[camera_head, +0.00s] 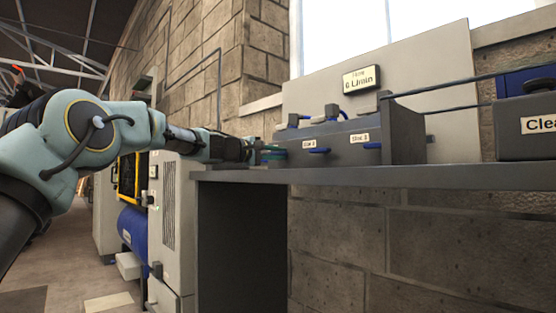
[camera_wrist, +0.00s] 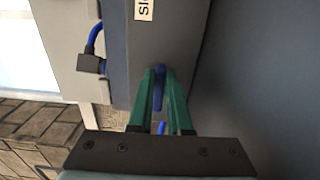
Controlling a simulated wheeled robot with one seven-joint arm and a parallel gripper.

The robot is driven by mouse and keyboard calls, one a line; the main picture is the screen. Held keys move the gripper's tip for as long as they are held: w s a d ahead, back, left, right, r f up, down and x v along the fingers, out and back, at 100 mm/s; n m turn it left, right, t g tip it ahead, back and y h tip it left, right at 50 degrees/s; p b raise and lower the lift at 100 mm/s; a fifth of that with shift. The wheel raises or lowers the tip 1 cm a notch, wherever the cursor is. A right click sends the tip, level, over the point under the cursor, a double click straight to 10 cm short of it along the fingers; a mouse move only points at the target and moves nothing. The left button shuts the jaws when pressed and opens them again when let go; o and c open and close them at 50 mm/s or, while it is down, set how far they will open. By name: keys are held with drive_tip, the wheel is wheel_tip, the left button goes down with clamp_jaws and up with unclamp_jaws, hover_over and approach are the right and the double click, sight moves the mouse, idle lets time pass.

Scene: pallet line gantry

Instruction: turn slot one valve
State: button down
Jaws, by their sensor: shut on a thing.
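A grey valve box (camera_head: 335,148) stands on a grey shelf, with blue valve handles on its front. Two handles show in the head view: one (camera_head: 317,150) beside a small slot label and another (camera_head: 372,145) farther right. My gripper (camera_head: 272,153) is at the box's left end, its green fingers against the front. In the wrist view my gripper (camera_wrist: 160,72) is shut on a blue valve handle (camera_wrist: 159,90), with one finger on each side. A label beginning "Sl" (camera_wrist: 144,9) is cut off, so its number is hidden. In the head view my gripper hides this handle.
The grey shelf (camera_head: 440,176) runs under the box. Blue hoses and dark fittings (camera_head: 331,112) rise behind the box top. A flow display (camera_head: 361,80) hangs on the back panel. A bin marked "Clea" (camera_head: 525,124) stands at right. A grey cabinet (camera_head: 172,215) stands left of the shelf.

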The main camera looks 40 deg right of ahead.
idle(0.4)
drive_tip(key=c, duration=0.9)
unclamp_jaws()
drive_tip(key=shift+o, duration=0.2)
drive_tip(key=a, duration=0.7)
drive_tip(key=a+b, duration=0.1)
drive_tip(key=a, duration=0.2)
drive_tip(key=shift+w+a, duration=0.3)
drive_tip(key=shift+a, duration=0.1)
